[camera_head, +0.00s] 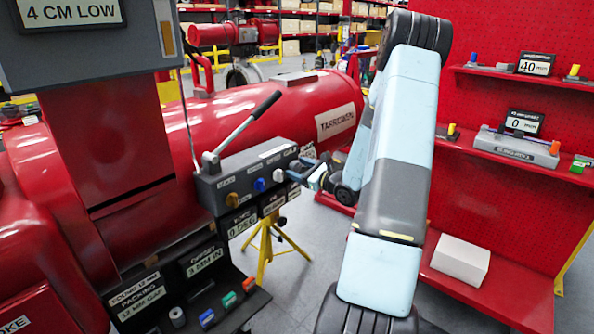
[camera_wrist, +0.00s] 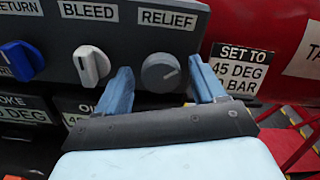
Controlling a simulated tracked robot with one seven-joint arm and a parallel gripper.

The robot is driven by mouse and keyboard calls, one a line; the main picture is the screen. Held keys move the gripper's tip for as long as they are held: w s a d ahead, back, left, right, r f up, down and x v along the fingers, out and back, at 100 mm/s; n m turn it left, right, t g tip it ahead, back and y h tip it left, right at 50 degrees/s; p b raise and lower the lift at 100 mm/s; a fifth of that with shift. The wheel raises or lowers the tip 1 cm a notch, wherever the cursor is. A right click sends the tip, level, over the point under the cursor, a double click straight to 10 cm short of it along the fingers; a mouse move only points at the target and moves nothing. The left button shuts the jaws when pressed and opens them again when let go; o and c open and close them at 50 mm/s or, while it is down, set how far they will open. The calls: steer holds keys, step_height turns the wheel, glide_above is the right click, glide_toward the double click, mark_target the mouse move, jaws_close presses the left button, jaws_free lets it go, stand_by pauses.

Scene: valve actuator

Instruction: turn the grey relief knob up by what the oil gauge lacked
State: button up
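The grey relief knob (camera_wrist: 160,72) is on the dark control block (camera_head: 240,178), under the RELIEF label (camera_wrist: 167,19). A faint mark on its face points right and slightly down or up; I cannot tell exactly. My gripper (camera_wrist: 160,65) is open, with one blue finger on each side of the knob in the wrist view. I cannot tell whether the fingers touch it. In the head view my gripper (camera_head: 308,174) is at the block's right end and hides the knob. A sign at top left (camera_head: 72,11) reads "4 CM LOW".
The white bleed knob (camera_wrist: 91,66) is close left of my left finger, and the blue knob (camera_wrist: 22,61) is farther left. A plate (camera_wrist: 240,70) right of the knob reads "SET TO 45 DEG", its lower line partly hidden. A lever (camera_head: 245,125) rises above the block.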

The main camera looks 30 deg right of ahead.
steer(key=c, duration=0.9)
steer(key=shift+o, duration=0.2)
steer(key=shift+a, duration=0.5)
steer(key=shift+d+f, duration=0.1)
steer(key=shift+d, duration=0.15)
steer(key=shift+c, duration=0.5)
steer(key=shift+d, duration=0.1)
steer(key=shift+m, duration=0.5)
steer(key=m, duration=0.4)
steer(key=shift+d, duration=0.1)
steer(key=m, duration=0.4)
steer(key=shift+m, duration=0.4)
steer(key=shift+d, duration=0.1)
